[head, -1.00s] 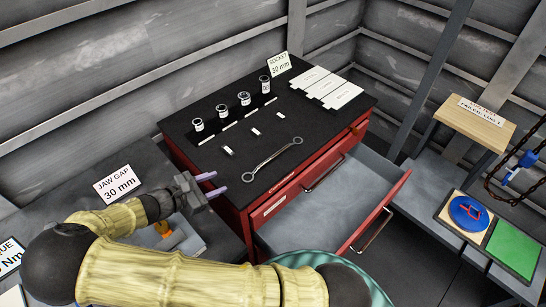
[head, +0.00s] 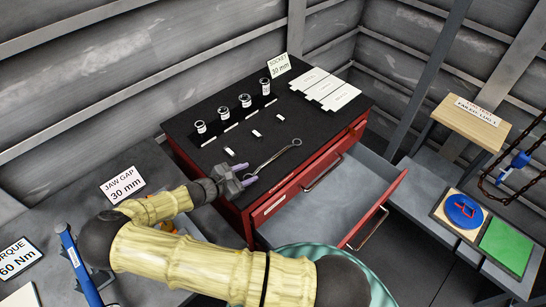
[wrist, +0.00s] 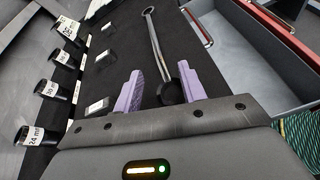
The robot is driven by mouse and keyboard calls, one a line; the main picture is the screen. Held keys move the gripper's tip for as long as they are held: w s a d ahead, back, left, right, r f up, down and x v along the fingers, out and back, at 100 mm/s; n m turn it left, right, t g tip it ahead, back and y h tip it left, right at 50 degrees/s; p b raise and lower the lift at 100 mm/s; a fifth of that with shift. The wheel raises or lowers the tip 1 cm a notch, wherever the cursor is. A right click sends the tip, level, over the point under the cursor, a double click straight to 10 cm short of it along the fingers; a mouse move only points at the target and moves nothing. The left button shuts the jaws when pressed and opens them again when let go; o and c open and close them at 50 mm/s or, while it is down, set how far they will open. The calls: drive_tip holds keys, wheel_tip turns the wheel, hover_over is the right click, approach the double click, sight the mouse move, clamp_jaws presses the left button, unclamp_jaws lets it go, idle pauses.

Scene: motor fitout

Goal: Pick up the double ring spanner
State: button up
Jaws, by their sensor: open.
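The double ring spanner (head: 272,158) is a long silver tool with a ring at each end. It lies on the black top of the red tool cabinet, near its front edge. My gripper (head: 247,176) is open above the spanner's near end. In the wrist view the spanner (wrist: 156,42) runs away from me, its far ring at the top. Its near ring lies between the purple fingertips of my gripper (wrist: 160,85). I cannot tell whether the fingers touch it.
Several sockets (head: 245,100) stand in a row behind the spanner on the cabinet top (head: 200,155), with small white labels before them. White cards (head: 325,90) lie at the back right. An open drawer (head: 325,205) juts out in front. A blue torque tool (head: 80,265) is at lower left.

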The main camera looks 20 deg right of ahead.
sight(259, 169)
idle(0.3)
drive_tip(key=shift+w+d+p, duration=0.2)
drive_tip(key=shift+d+p, duration=0.4)
drive_tip(key=p+x, duration=0.2)
drive_tip(key=x, duration=0.1)
drive_tip(key=shift+w+f, duration=0.1)
drive_tip(key=shift+f, duration=0.05)
drive_tip(key=shift+w+d+f, duration=0.15)
drive_tip(key=shift+d+f, duration=0.1)
drive_tip(key=shift+d, duration=0.1)
drive_tip(key=shift+c, duration=0.2)
clamp_jaws()
